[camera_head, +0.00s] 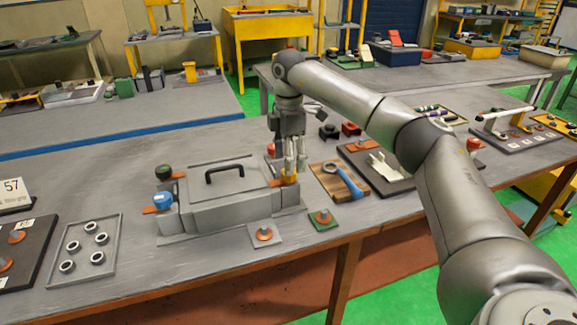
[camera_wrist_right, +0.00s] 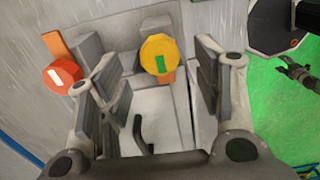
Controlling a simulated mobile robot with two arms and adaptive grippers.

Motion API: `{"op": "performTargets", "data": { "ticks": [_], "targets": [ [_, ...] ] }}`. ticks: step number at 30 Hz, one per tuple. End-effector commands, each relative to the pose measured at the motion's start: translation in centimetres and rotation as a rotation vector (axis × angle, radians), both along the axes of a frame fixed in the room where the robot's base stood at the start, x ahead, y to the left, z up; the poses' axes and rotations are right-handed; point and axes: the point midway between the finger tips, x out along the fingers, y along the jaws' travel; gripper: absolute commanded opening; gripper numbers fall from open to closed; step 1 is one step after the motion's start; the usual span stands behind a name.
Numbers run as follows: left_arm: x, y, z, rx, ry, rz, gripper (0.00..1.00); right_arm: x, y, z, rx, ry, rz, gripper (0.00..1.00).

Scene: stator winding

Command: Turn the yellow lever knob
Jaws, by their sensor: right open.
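The yellow lever knob (camera_wrist_right: 160,55) shows in the right wrist view as a round yellow cap with a green bar, on an orange lever. It lies between the open fingers of my right gripper (camera_wrist_right: 158,95), towards their tips. In the head view my right gripper (camera_head: 290,162) points down at the right end of a grey box (camera_head: 230,212) with a black handle. The yellow knob (camera_head: 289,178) shows there just under the fingertips, partly hidden. I cannot tell whether the fingers touch it. My left gripper is out of view.
A red knob (camera_wrist_right: 62,75) with a white bar stands beside the fingers. A blue knob (camera_head: 163,200) and a green knob (camera_head: 163,171) stand at the box's left end. A wooden board (camera_head: 328,176) with a blue-handled tool lies to the right. A tray of rings (camera_head: 84,262) lies left.

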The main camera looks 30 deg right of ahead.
Motion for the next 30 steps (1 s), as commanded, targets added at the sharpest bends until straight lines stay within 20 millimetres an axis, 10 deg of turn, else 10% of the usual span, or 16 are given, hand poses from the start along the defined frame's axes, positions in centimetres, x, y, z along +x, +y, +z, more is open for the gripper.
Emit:
{"op": "performTargets", "data": {
  "ticks": [9, 18, 30],
  "targets": [
    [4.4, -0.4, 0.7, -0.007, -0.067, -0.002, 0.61, 0.0, 0.0, -3.3, 0.001, -0.001, 0.0, 0.59],
    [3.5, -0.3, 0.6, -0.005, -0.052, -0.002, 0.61, 0.0, 0.0, -3.5, 0.001, -0.001, 0.001, 0.58],
    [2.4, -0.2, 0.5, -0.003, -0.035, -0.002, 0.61, 0.0, 0.0, -3.5, 0.001, -0.001, 0.001, 0.13]
  ]
}}
